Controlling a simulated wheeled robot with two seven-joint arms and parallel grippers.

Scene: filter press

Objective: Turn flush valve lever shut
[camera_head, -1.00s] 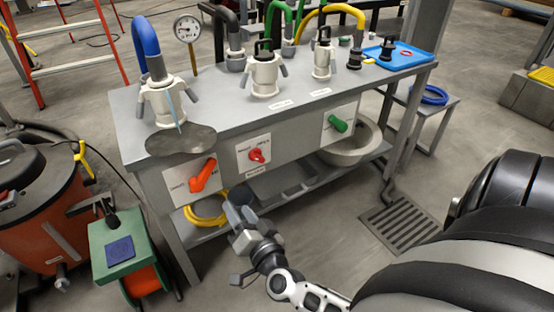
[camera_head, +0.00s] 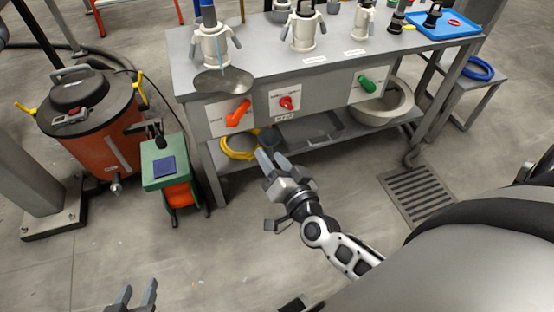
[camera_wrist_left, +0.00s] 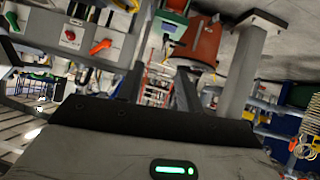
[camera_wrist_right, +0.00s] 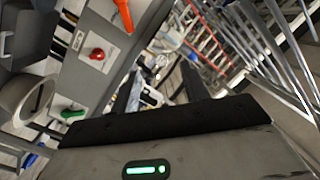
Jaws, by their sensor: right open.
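Three handles sit on the bench's front panel: an orange lever (camera_head: 238,113) tilted diagonally, a red knob (camera_head: 287,103) in the middle, and a green lever (camera_head: 366,83) at the right. The labels are too small to read, so I cannot tell which is the flush valve lever. My right gripper (camera_head: 272,157) is open and empty, in front of and below the panel, apart from all handles. My left gripper (camera_head: 138,292) is open and empty at the bottom left, far from the bench. The orange lever also shows in the left wrist view (camera_wrist_left: 101,46) and right wrist view (camera_wrist_right: 123,14).
The grey bench (camera_head: 275,65) carries white-bodied fittings and a blue tray (camera_head: 445,27). A grey basin (camera_head: 385,107) and yellow hose (camera_head: 238,148) sit on its lower shelf. An orange drum (camera_head: 95,125) and green cart (camera_head: 165,165) stand left. The floor before the bench is clear.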

